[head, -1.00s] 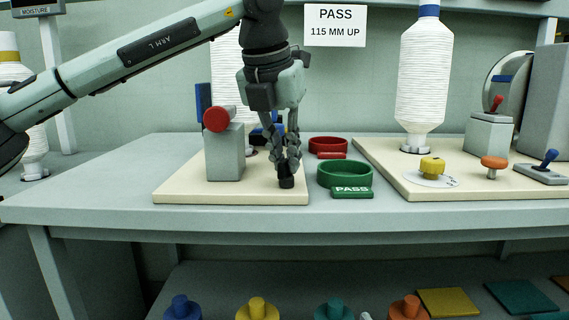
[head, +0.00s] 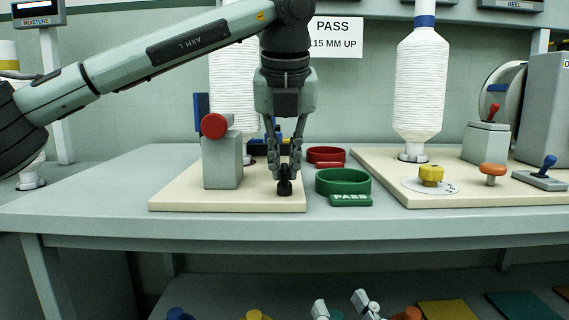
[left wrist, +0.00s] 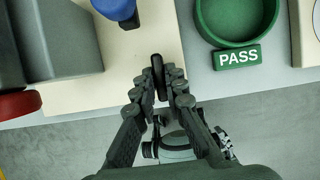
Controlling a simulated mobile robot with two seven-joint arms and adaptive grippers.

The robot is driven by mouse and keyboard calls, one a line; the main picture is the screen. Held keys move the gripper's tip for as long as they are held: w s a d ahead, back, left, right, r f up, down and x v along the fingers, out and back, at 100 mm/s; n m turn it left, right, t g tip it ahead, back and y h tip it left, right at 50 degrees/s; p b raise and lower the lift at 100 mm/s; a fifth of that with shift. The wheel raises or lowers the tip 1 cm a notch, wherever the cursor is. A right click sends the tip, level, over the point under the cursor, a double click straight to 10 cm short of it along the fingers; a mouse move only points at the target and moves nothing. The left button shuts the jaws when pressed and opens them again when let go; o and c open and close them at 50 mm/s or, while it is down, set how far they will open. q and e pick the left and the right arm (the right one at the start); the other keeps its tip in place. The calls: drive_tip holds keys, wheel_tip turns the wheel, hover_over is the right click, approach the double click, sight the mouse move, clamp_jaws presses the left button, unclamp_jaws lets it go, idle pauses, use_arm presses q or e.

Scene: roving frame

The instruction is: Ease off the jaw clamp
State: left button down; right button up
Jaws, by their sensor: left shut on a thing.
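My left gripper (head: 284,172) points straight down over the cream board (head: 180,201). Its fingers are shut on a black handle (head: 284,188) near the board's front right corner. In the left wrist view the handle (left wrist: 172,76) is a dark narrow bar between the fingertips, partly hidden by them. A grey block (head: 222,165) with a red round knob (head: 214,125) stands left of the gripper, apart from it. I cannot tell which part is the clamp's jaw. My right gripper (head: 343,304) shows two pale fingertips, spread apart, low in front of the table.
A green ring dish (head: 343,189) with a PASS label (head: 350,200) sits close right of the board, a red dish (head: 326,164) behind it. A blue part (left wrist: 115,8) stands beyond the gripper. A second board (head: 480,195) holds a yellow knob, an orange knob and levers.

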use_arm(q)
drive_tip(key=c, duration=1.6)
unclamp_jaws()
drive_tip(key=v, duration=1.2)
